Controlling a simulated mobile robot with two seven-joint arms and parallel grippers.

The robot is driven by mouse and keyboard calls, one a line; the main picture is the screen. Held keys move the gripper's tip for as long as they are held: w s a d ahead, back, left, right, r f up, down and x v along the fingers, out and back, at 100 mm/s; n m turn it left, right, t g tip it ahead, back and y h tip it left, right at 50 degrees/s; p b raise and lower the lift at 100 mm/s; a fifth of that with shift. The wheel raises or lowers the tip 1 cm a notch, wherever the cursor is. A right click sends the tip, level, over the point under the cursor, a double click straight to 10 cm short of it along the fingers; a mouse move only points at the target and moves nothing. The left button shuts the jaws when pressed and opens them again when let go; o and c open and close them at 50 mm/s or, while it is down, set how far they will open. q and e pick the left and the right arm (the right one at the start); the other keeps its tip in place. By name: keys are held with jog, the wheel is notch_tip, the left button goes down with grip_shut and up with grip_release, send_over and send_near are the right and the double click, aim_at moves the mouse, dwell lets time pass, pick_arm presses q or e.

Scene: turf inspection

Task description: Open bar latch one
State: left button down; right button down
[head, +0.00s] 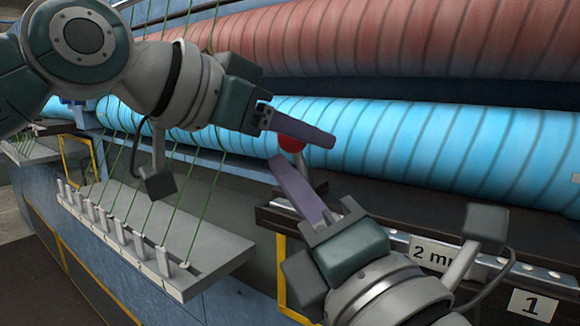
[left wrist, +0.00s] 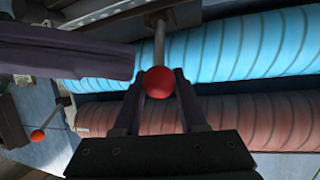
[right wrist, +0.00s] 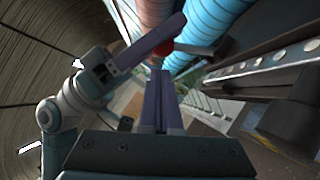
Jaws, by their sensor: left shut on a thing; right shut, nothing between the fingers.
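A red ball knob (head: 291,144) sits on a rod beside the blue roll; most of the rod is hidden in the head view. In the left wrist view the knob (left wrist: 158,82) is between the two fingertips, with its grey rod (left wrist: 160,42) running up from it. My left gripper (head: 328,142) is shut on this knob. My right gripper (head: 277,163) is shut and empty, its fingertips a little below and left of the knob in the head view. The knob (right wrist: 163,47) also shows beyond my right fingers (right wrist: 158,75).
A blue roll (head: 430,145) and a red roll (head: 360,40) run behind. A black rail (head: 400,205) carries plates reading "2 m…" (head: 433,252) and "1" (head: 532,305). A grey ledge with pegs (head: 215,250) and green strings lies left. Another red knob (left wrist: 38,135) shows in the left wrist view.

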aim_at(289, 144)
pick_arm(q)
jog(key=shift+w+a+f, duration=0.15)
jog(key=shift+w+a, duration=0.1)
jog(key=shift+a, duration=0.15)
pick_arm(e)
jog(key=shift+w+d+r, duration=0.3)
jog(key=shift+w+r, duration=0.05)
jog(key=shift+w, duration=0.25)
pick_arm(q)
jog(key=shift+s+d+f, duration=0.1)
jog(key=shift+s+f, duration=0.05)
pick_arm(e)
jog(key=shift+w+d+r, duration=0.4)
jog(key=shift+w+r, duration=0.1)
pick_arm(q)
jog(key=c, duration=0.6)
grip_release()
jog(key=shift+c, duration=0.2)
pick_arm(e)
jog(key=shift+a+r, duration=0.1)
pick_arm(q)
jog(key=shift+o, duration=0.9)
jog(key=shift+s+d, duration=0.1)
jog(key=shift+d, duration=0.05)
pick_arm(e)
jog(key=shift+a, duration=0.1)
